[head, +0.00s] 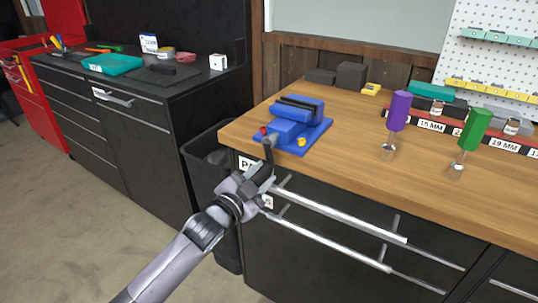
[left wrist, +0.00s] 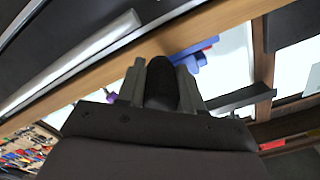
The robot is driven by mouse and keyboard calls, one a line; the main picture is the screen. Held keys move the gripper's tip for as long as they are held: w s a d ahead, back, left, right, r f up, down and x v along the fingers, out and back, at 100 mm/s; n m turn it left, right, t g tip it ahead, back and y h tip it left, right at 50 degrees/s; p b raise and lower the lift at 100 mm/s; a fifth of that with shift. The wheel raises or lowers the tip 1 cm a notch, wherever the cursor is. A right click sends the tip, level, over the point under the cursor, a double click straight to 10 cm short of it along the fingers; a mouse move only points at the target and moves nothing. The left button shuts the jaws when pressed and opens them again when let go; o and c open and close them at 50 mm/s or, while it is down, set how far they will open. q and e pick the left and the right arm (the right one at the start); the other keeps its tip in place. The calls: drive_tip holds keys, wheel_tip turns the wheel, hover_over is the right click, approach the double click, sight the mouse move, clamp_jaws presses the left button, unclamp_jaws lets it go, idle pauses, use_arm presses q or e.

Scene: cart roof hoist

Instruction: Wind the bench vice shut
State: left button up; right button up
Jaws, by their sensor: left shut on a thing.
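The blue bench vice (head: 290,129) stands on the left end of the wooden workbench (head: 345,155). In the left wrist view a dark rounded grip (left wrist: 161,86) sits between the two fingers, and a bit of blue vice (left wrist: 192,60) shows behind. The gap between the vice jaws is hard to judge. My right gripper is out of view.
A purple-handled driver (head: 397,112) and a green-handled driver (head: 473,130) stand on the bench to the right. Silver drawer handles (head: 335,215) stick out below the bench edge. A black bin (head: 205,160) stands left of the bench.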

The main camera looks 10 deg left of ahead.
use_arm(q)
drive_tip(key=shift+a, duration=0.1)
idle(0.3)
drive_tip(key=a, duration=0.1)
drive_tip(key=w+a, duration=0.1)
drive_tip(key=a, duration=0.1)
drive_tip(key=shift+w+a+r+p, duration=0.1)
drive_tip(key=shift+a+r+p, duration=0.05)
drive_tip(key=shift+p, duration=0.25)
drive_tip(key=shift+w+a+r+p, duration=0.25)
drive_tip(key=shift+a+r+p, duration=0.35)
drive_tip(key=shift+a+r, duration=0.05)
drive_tip(key=shift+w+a+r+p, duration=0.25)
drive_tip(key=shift+a+r+p, duration=0.35)
